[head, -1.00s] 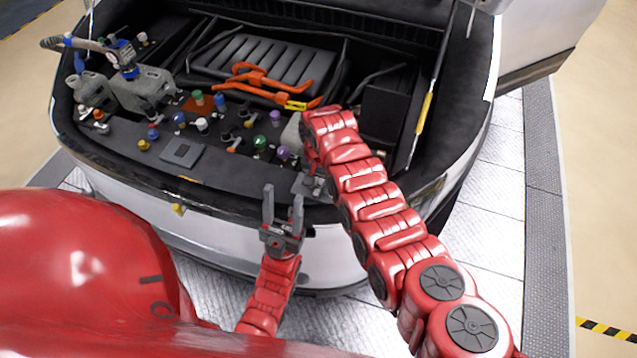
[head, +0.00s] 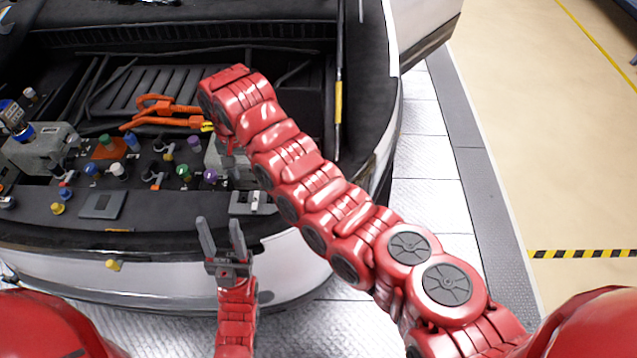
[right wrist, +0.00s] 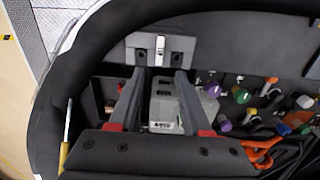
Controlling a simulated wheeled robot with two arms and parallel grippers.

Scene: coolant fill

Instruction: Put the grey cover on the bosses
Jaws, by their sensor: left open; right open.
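A light grey box-shaped part (right wrist: 168,104) lies between and beyond the fingers of my right gripper (right wrist: 161,76) in the right wrist view. That gripper is open and points down over it, with no visible grip. The box also shows partly below my right arm's end in the head view (head: 213,158). A grey plate with a silver latch and two dark holes (right wrist: 160,49) is just past the fingertips; it also shows in the head view (head: 252,203). I cannot tell which part is the cover, and bosses are not clear. My left gripper (head: 220,223) is open and empty, before the bay's front edge.
Several coloured caps (head: 184,172) stand in the engine bay left of the box. A flat grey square plate (head: 102,205) lies on the front panel. Orange cables (head: 160,112) run behind the caps. A yellow-marked strut (head: 338,100) stands at the right.

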